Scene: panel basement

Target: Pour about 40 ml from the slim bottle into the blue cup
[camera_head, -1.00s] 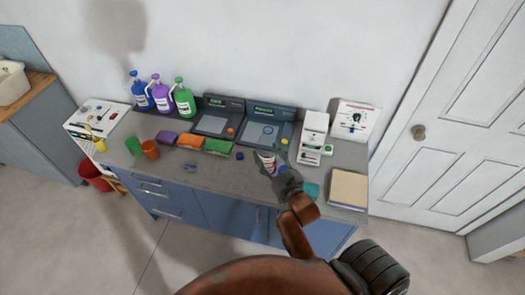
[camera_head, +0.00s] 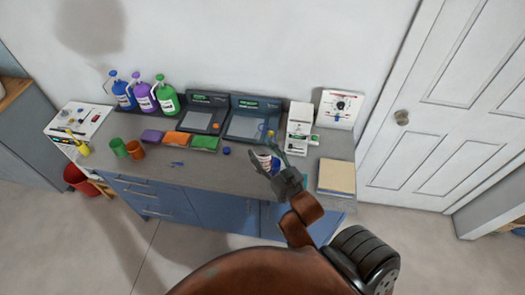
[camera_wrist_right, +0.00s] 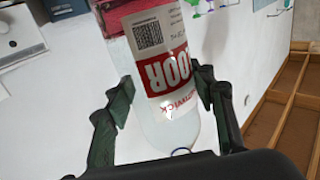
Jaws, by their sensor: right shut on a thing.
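My right gripper (camera_head: 271,165) is shut on the slim bottle, above the front right of the bench. In the right wrist view the bottle (camera_wrist_right: 160,75) is clear, with a white and red label whose print is upside down, and it sits between the two fingers (camera_wrist_right: 158,105). Only a small part of the bottle (camera_head: 264,159) shows in the head view. A blue patch (camera_head: 276,163) shows right beside it; I cannot tell if that is the blue cup. Nothing can be seen flowing. My left gripper is out of view.
A green cup (camera_head: 119,147) and an orange cup (camera_head: 137,150) stand at the left. Purple, orange and green blocks lie mid-bench, with a small dark blue piece (camera_head: 227,151). Two scales, a white device (camera_head: 300,128) and three jugs (camera_head: 144,97) line the back.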

